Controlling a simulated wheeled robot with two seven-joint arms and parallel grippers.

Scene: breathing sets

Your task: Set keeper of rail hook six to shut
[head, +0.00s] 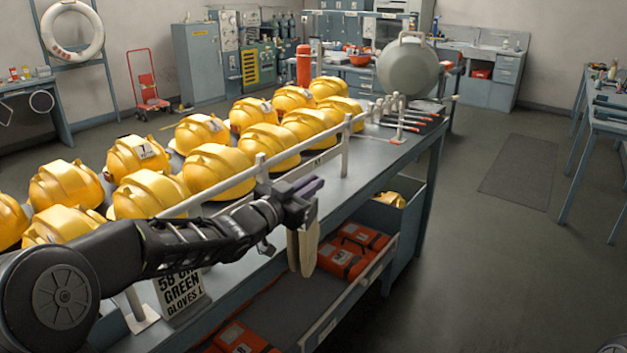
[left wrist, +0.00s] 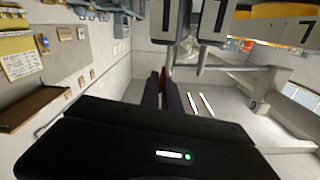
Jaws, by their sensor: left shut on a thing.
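A pale rail (head: 228,188) on posts runs along the front edge of the long bench. My left arm reaches over the bench front, and its gripper (head: 312,188) is at the rail. In the left wrist view, its two dark purple fingers (left wrist: 164,92) are close together, shut on a small part at the rail, taken as the keeper. The keeper and hook are mostly hidden by the fingers, and I cannot read a hook number. Beige flat pieces (head: 303,250) hang just below the gripper.
Yellow helmets (head: 215,168) stand in rows behind the rail. A printed sign (head: 180,291) stands at the bench front under my arm. Orange cases (head: 342,260) lie on the lower shelf. A large grey round vessel (head: 408,68) is at the far end. The floor to the right is open.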

